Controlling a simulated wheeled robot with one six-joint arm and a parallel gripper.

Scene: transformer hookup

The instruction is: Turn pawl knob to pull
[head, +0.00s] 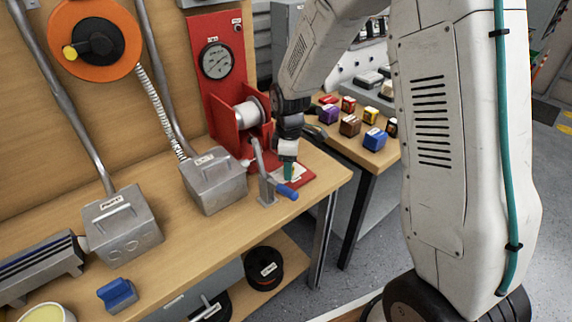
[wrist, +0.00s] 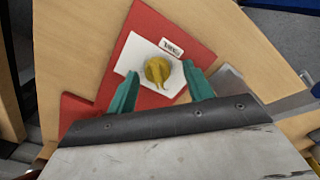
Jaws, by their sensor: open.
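The pawl knob (wrist: 158,70) is yellow with a pointed tip. It sits on a white plate (wrist: 132,62) fixed to a red base (wrist: 150,28) in the wrist view. The knob lies just beyond the fingertips and looks untouched.
A red panel with a gauge (head: 217,61) rises behind. Grey metal boxes (head: 213,182) stand to the left. Several small coloured blocks (head: 350,125) lie on the table at the back right.

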